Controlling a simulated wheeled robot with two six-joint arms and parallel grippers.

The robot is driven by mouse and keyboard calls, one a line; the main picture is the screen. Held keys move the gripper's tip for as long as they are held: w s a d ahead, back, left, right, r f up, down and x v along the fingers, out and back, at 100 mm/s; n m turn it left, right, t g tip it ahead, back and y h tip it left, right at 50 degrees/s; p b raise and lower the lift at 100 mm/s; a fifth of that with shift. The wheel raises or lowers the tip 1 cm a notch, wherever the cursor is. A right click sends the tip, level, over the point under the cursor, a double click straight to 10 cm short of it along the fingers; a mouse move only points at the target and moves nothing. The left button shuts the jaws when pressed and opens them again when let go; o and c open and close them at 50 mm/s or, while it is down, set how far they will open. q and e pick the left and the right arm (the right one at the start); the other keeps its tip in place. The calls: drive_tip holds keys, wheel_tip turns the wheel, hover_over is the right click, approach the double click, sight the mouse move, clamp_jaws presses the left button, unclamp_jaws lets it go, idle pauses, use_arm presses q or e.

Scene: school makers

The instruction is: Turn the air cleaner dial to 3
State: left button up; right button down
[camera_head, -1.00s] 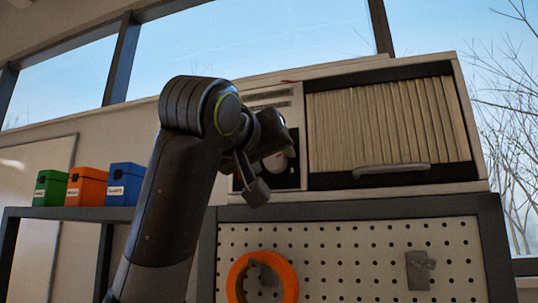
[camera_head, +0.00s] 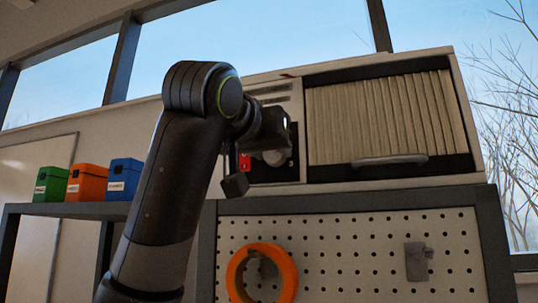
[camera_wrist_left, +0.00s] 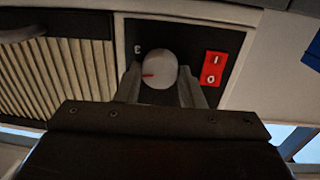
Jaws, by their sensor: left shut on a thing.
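The air cleaner (camera_head: 390,183) is a wide pale cabinet on a shelf. Its dial (camera_wrist_left: 160,68) is a round white knob on a black panel (camera_wrist_left: 189,48). In the left wrist view, the dial's red mark points left and slightly down, and a pale character like an upside-down 3 is printed at its upper left. My left gripper (camera_wrist_left: 159,75) is shut on the dial, one finger on each side. In the head view the left gripper (camera_head: 277,143) covers part of the panel, and the dial (camera_head: 274,157) shows partly below it. My right gripper is not in view.
A red rocker switch (camera_wrist_left: 213,68) sits close beside the dial. A pleated filter (camera_head: 380,120) with a handle bar (camera_head: 390,160) fills the cabinet's right side. Green (camera_head: 51,184), orange (camera_head: 87,183) and blue (camera_head: 123,179) boxes stand left. Orange tape (camera_head: 290,270) hangs on the pegboard below.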

use_arm(q)
drive_tip(key=shift+d+m+b, duration=0.15)
drive_tip(key=shift+m+b, duration=0.75)
drive_tip(key=shift+m, duration=2.9)
drive_tip(key=o, duration=1)
drive_tip(key=shift+s, duration=0.1)
